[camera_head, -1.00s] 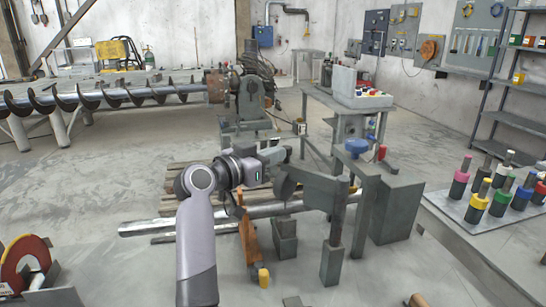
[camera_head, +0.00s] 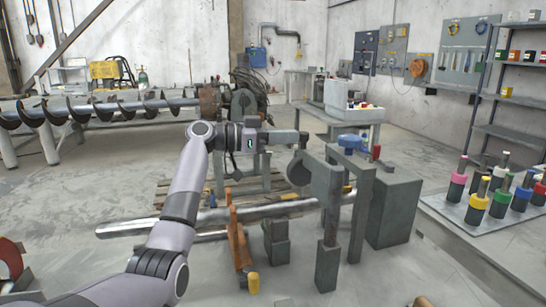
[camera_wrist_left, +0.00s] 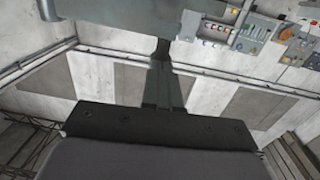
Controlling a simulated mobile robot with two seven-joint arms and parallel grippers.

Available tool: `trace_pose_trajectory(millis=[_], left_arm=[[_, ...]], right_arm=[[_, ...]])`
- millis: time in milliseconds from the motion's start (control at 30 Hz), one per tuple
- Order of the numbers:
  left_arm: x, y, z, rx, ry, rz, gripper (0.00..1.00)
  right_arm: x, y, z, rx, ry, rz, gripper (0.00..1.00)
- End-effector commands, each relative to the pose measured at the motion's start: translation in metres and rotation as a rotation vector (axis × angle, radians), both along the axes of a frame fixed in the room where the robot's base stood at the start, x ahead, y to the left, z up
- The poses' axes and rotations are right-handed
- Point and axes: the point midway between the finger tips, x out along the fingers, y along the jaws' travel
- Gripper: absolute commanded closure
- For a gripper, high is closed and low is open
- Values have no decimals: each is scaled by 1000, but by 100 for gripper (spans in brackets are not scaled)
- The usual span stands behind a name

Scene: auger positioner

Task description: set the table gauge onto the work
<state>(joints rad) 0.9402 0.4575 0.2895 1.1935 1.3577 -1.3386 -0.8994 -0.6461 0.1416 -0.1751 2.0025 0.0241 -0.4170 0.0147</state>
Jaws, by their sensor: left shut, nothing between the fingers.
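My left gripper (camera_head: 302,139) is raised over the middle of the scene, with its tip just above and left of a grey fixture (camera_head: 325,185) that has a round disc on an upright post. In the left wrist view its fingers (camera_wrist_left: 162,70) are shut and hold nothing. A grey bar (camera_wrist_left: 120,17) crosses that view near the fingertips; I cannot tell if they touch. A long shiny metal shaft (camera_head: 215,217) lies low behind an orange support (camera_head: 238,250). I cannot tell for sure which part is the table gauge. My right gripper is out of view.
A bench (camera_head: 440,205) with several coloured-banded cylinders is at the right. A large auger (camera_head: 110,108) lies at the back left. Open floor (camera_head: 80,185) is at the left.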

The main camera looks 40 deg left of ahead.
Motion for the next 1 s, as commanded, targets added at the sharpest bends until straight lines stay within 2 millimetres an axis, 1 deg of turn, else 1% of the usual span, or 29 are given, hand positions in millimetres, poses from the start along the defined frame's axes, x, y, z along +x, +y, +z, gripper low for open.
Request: trace_pose_trajectory(millis=[133, 400, 1000], left_arm=[[3, 4, -1, 0, 0, 3, 100], [8, 6, 0, 1, 0, 12, 100], [9, 5, 1, -1, -2, 14, 100]], right_arm=[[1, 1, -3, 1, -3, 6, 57], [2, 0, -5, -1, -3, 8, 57], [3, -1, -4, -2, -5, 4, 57]])
